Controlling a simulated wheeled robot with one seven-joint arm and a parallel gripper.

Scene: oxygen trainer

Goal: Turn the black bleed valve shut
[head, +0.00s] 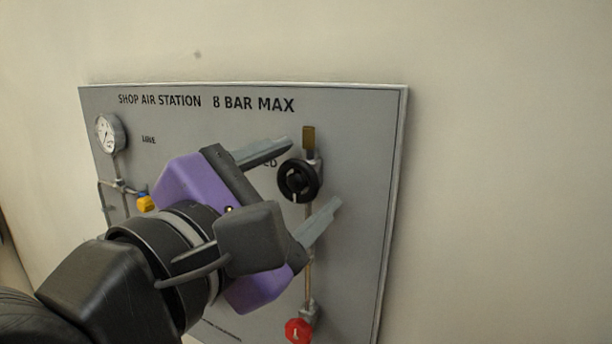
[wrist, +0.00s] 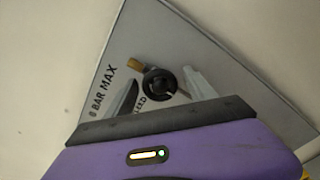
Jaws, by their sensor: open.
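The black bleed valve (head: 299,181) is a round handwheel with a white mark on its lower part, on the right side of the grey panel (head: 240,125). It also shows in the wrist view (wrist: 159,82), beyond the fingers. My gripper (head: 314,178) is open, with one finger to the upper left of the wheel and the other to its lower right in the head view. In the wrist view the wheel appears between and beyond the two fingertips. I cannot tell whether either finger touches it. The purple gripper body hides the panel's middle.
A brass fitting (head: 308,138) stands just above the wheel. A red knob (head: 298,330) is below it on the same pipe. A gauge (head: 110,133) and a yellow knob (head: 146,203) are at the left. Bare wall (head: 500,180) lies right of the panel.

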